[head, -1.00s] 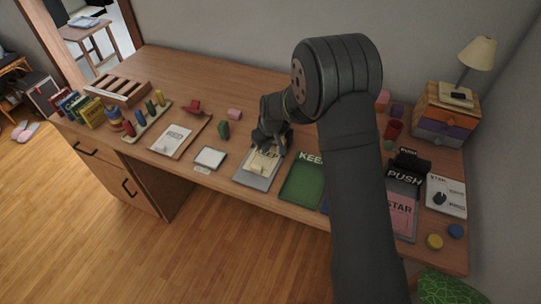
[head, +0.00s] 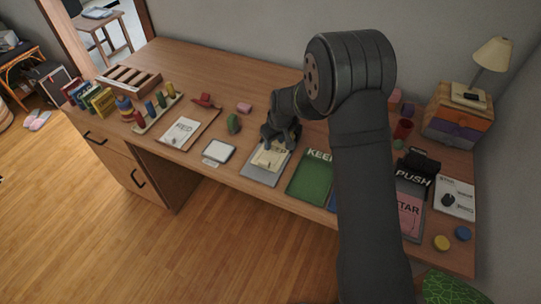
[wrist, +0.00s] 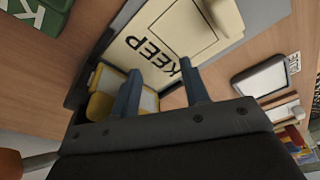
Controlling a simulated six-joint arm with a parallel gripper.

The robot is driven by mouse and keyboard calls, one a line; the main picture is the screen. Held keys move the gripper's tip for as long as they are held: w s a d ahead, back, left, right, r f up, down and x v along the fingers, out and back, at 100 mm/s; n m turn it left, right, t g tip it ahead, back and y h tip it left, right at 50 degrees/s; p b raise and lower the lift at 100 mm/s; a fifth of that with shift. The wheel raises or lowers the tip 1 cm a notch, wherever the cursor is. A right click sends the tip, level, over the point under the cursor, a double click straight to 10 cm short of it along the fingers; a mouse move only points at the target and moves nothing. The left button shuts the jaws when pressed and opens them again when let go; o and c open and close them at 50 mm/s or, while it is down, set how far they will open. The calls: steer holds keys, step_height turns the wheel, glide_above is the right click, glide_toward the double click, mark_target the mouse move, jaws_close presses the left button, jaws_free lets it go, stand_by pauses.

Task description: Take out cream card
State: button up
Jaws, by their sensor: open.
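The cream card (head: 272,157) lies on a grey tray (head: 257,178) near the front edge of the desk. In the wrist view the cream card (wrist: 165,28) shows printed "KEEP" lettering and a small raised cream piece on one side. My gripper (head: 278,140) is just above the far part of the card. In the wrist view its two blue-grey fingers (wrist: 160,88) are apart, with their tips near the lettered edge of the card. Nothing is held between them. Whether the tips touch the card cannot be told.
A green "KEEP" tray (head: 309,180) lies to the right, and a small white-faced pad (head: 219,151) to the left. A green block (head: 233,123) and a pink block (head: 244,107) stand farther back. A black "PUSH" item (head: 413,178) is at the right.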

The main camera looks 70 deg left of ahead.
steer(key=shift+r, duration=0.1)
steer(key=s+d+r+n+h, duration=0.1)
steer(key=s+d+r+n, duration=0.15)
steer(key=r, duration=0.55)
steer(key=s+d+r+n+h, duration=0.1)
steer(key=s+r+n, duration=0.25)
steer(key=r, duration=0.45)
glide_above(262, 160)
steer(key=shift+t, duration=0.3)
steer(key=f, duration=1.1)
steer(key=shift+a+f, duration=0.2)
steer(key=shift+f, duration=0.05)
steer(key=f, duration=0.5)
steer(key=shift+d+f, duration=0.3)
jaws_close()
